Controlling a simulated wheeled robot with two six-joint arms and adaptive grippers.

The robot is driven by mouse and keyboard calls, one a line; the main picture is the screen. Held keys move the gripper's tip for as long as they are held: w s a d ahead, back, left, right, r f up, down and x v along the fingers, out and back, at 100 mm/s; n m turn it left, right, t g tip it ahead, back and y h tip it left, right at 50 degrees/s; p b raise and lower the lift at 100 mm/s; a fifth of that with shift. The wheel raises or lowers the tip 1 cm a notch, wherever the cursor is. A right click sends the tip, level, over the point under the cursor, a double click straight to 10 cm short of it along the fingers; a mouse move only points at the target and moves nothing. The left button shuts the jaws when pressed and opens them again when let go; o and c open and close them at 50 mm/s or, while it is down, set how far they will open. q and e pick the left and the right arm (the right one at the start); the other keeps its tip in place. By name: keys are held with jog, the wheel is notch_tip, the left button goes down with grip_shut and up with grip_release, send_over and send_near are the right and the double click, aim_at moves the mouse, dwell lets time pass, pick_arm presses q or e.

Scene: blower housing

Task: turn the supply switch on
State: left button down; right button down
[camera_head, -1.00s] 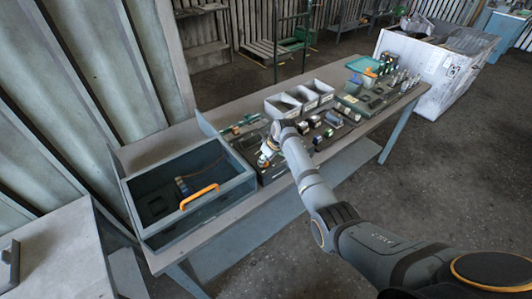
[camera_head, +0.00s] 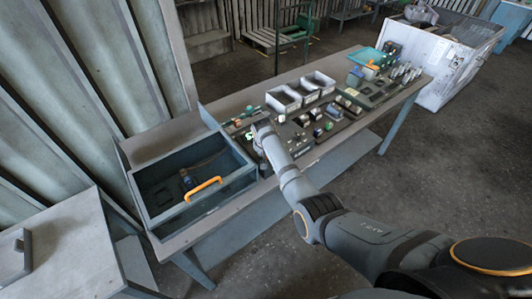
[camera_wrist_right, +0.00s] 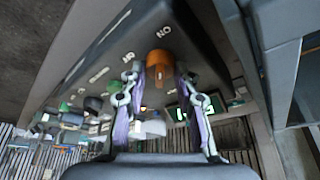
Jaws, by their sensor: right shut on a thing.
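The supply switch shows in the right wrist view as an orange knob (camera_wrist_right: 158,62) on a dark panel (camera_wrist_right: 190,35). White lettering sits beside it, one label reading like an inverted ON. My right gripper (camera_wrist_right: 158,76) is shut on the orange knob, with one fingertip on each side of it. In the head view my right gripper (camera_head: 262,128) is over the table's near-left part, right of the grey-blue bin, and my own arm hides the switch there. My left gripper is in neither view.
The grey-blue open bin (camera_head: 160,222) with an orange handle (camera_head: 203,188) stands close left of my gripper. White trays (camera_head: 284,99) stand behind, and several small parts lie along the table (camera_head: 228,104) to the right. A white crate (camera_head: 447,62) stands beyond the table.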

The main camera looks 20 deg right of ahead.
jog(key=shift+m, duration=0.4)
jog(key=c, duration=1)
grip_release()
jog(key=v, duration=1.2)
jog(key=shift+a, duration=0.25)
